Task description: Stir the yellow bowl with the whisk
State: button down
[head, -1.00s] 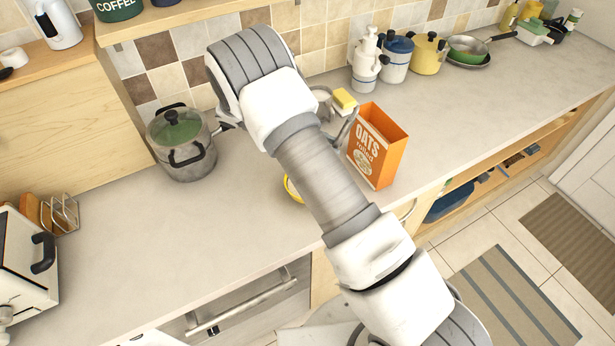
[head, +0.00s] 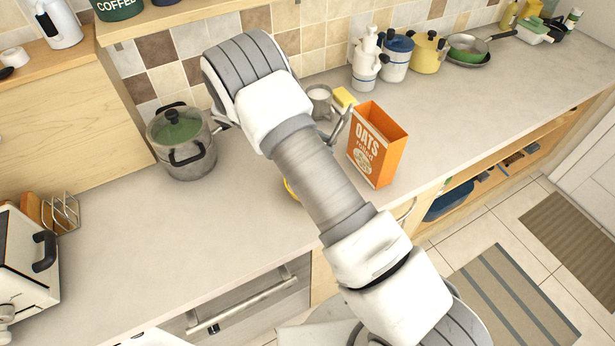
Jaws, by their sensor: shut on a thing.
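The yellow bowl (head: 291,191) stands on the counter. Only a thin piece of its left rim shows, as my arm hides the rest. I cannot see the whisk. My arm crosses the middle of the view and covers the space above the bowl. My gripper's fingertips are hidden behind the arm. A curved grey part (head: 342,126) shows just right of the arm, beside the oats box. I cannot tell what it belongs to.
An orange oats box (head: 378,145) stands close to my arm's right. A lidded pot (head: 183,158) stands to the left. The front-left counter (head: 150,240) is clear.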

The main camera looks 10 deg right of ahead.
jog(key=shift+s+d+r+p, duration=0.1)
jog(key=shift+d+r+p, duration=0.2)
jog(key=shift+r+p, duration=0.6)
jog(key=shift+s+d+r+p, duration=0.1)
jog(key=shift+d+r+p, duration=0.15)
jog(key=shift+r+p, duration=0.65)
jog(key=shift+s+d+r+p, duration=0.1)
jog(key=shift+d+r+p, duration=0.3)
jog(key=shift+r, duration=0.8)
jog(key=shift+a, duration=0.1)
jog(key=shift+r, duration=2.5)
jog(key=shift+a+f, duration=0.1)
